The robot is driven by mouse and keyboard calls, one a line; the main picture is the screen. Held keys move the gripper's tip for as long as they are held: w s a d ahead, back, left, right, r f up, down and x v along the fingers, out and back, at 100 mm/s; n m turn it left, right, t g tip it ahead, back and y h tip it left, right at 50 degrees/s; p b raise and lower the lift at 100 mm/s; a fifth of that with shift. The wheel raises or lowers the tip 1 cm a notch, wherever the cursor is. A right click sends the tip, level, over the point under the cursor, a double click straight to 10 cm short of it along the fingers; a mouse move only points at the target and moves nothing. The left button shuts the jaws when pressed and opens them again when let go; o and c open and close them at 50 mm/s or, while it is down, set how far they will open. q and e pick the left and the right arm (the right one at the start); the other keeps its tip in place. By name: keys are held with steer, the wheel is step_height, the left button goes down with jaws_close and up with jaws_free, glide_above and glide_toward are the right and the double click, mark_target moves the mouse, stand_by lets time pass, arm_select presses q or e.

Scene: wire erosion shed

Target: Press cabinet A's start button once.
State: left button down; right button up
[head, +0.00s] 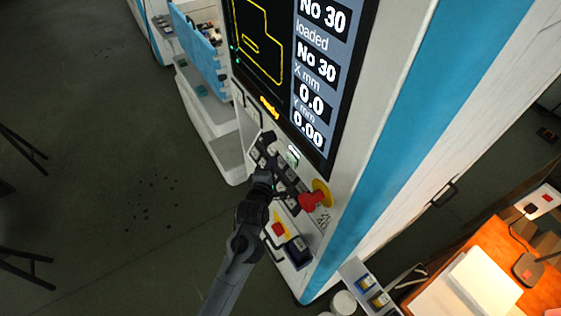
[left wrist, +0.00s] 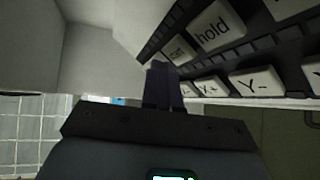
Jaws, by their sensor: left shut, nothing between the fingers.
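Cabinet A's control panel stands below a black screen (head: 310,90) that reads "No 30 loaded" with a yellow status word. In the head view, my left gripper (head: 263,180) is shut and empty, in front of the panel's key rows (head: 287,172). In the left wrist view, the shut fingertips (left wrist: 164,75) are close to a pale key (left wrist: 177,52) whose partly covered label looks like "start". A larger "hold" key (left wrist: 215,30) is beside it. I cannot tell whether the tips touch a key. My right gripper is not in view.
A red mushroom knob (head: 312,200) on a yellow base is right of the keys. A smaller red knob (head: 278,229) is below. A "Y-" key (left wrist: 253,83) is near my fingers. An orange bench (head: 490,265) is at lower right. The floor at left is mostly clear.

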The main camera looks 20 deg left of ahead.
arm_select(q)
steer(key=shift+w+d+f, duration=0.15)
steer(key=shift+w+d+f+b, duration=0.2)
steer(key=shift+f+b, duration=0.05)
steer(key=shift+b, duration=0.05)
stand_by(0.9)
stand_by(0.3)
steer(key=shift+s+a+r+p, duration=0.3)
steer(key=shift+r+p, duration=0.15)
steer(key=shift+p, duration=0.2)
steer(key=shift+s+a, duration=0.15)
steer(key=s+a+r+p, duration=0.2)
steer(key=s+r+p, duration=0.1)
steer(key=p, duration=0.1)
steer(key=shift+a, duration=0.35)
